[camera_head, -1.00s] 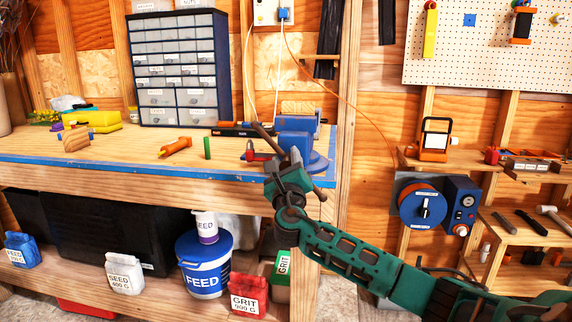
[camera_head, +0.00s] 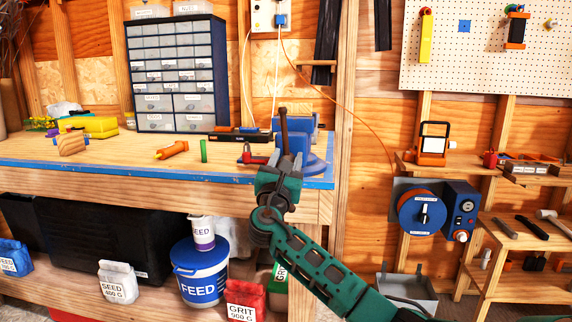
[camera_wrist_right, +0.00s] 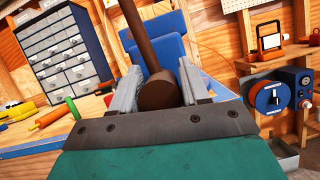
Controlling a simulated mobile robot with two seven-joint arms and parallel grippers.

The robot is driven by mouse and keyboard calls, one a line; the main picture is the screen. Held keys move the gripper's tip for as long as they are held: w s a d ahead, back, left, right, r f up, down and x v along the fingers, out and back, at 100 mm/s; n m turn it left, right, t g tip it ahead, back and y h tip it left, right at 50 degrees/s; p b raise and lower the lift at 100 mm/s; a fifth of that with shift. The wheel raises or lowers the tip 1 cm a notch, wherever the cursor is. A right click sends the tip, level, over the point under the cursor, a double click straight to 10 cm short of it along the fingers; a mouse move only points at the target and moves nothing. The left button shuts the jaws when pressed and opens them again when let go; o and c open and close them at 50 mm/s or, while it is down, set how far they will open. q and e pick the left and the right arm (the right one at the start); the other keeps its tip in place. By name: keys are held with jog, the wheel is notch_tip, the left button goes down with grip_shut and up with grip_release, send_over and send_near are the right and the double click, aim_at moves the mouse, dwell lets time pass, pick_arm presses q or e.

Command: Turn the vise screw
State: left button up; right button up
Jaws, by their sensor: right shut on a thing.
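The blue vise (camera_head: 312,150) stands at the right front corner of the workbench and also shows in the right wrist view (camera_wrist_right: 160,50). Its brown screw handle (camera_head: 284,130) points upward in the head view and runs up from a round brown screw head (camera_wrist_right: 158,92) in the right wrist view. My right gripper (camera_head: 281,165) is in front of the vise, its two grey fingers on either side of the screw head, shut on it. The gripper hides part of the vise front in the head view. My left gripper is in neither view.
On the workbench (camera_head: 110,150) lie an orange-handled tool (camera_head: 171,150), a green cylinder (camera_head: 203,151) and a red-handled item (camera_head: 252,156) left of the vise. A drawer cabinet (camera_head: 177,75) stands behind. Feed containers (camera_head: 201,272) sit on the lower shelf.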

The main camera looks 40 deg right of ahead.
dwell(0.5)
jog(key=o, duration=0.9)
jog(key=shift+o, duration=0.2)
jog(key=v, duration=1.3)
jog(key=shift+p, duration=0.45)
